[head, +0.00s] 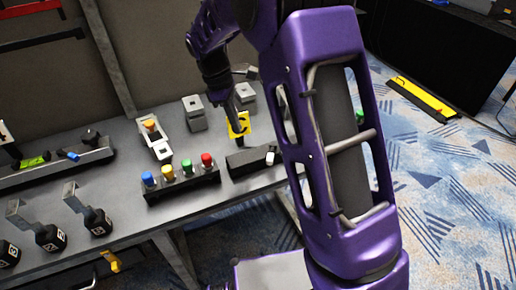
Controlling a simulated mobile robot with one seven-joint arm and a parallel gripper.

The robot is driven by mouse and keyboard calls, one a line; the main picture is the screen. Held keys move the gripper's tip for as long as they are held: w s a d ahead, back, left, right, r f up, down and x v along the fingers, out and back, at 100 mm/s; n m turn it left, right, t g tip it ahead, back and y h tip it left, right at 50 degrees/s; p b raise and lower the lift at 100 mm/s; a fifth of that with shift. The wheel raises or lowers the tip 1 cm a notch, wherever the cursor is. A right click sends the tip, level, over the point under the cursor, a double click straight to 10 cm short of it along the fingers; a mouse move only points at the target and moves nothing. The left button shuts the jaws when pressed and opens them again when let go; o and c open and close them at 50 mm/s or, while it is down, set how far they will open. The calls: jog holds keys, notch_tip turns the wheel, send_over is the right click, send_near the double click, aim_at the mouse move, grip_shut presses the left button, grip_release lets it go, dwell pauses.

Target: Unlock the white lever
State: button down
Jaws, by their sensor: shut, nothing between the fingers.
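A small white lever end (271,158) shows at the right end of a low black housing (244,164) near the table's front edge. I take this to be the white lever; whether it is locked is too small to tell. My gripper (238,116) points down, shut and empty, beyond the housing. Its tip overlaps a yellow plate (244,123) in the picture; I cannot tell whether they touch. My purple arm hides the area just right of the white lever.
A block with blue, yellow, green and red knobs (182,182) stands left of the housing. A white fixture with an orange top (154,142) and grey blocks (194,113) stand behind. Another black housing (50,164) and several dark handles (49,237) are at the left.

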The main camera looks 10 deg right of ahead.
aim_at(271, 152)
jog(key=b+x, duration=0.1)
jog(key=x, duration=0.8)
jog(key=shift+d+f+b, duration=0.1)
jog(key=shift+f+b, duration=0.15)
jog(key=shift+b, duration=0.15)
jog(key=d, duration=0.1)
jog(key=s+d, duration=0.1)
jog(key=d, duration=0.1)
jog(key=shift+f, duration=0.25)
jog(key=shift+s+d, duration=0.2)
jog(key=shift+d, duration=0.3)
